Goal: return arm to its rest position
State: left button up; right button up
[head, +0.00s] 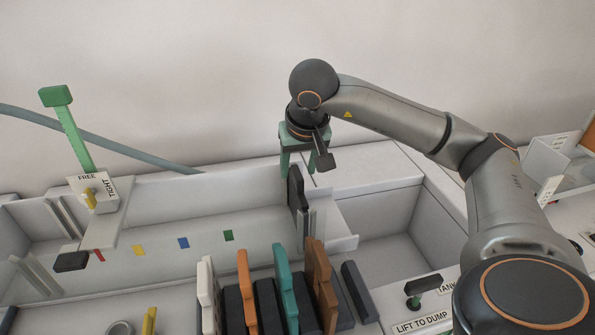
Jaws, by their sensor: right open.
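My right arm comes in from the right and bends down at the back middle. Its right gripper (305,168) points down with teal fingers apart. It is above or around the top of a dark upright board (297,192) in a slot at the back wall. I see no clear hold on the board; whether the fingers touch it I cannot tell. My left gripper is not in view.
Several boards stand in a rack at the front, among them a white one (206,290), an orange one (245,285) and a teal one (285,285). A green lever (70,130) stands at left by a FREE/TIGHT plate. An empty bin (400,235) lies right of the slot.

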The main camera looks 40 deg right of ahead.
jog(key=p+v, duration=0.1)
jog(key=v, duration=0.9)
jog(key=shift+p, duration=0.35)
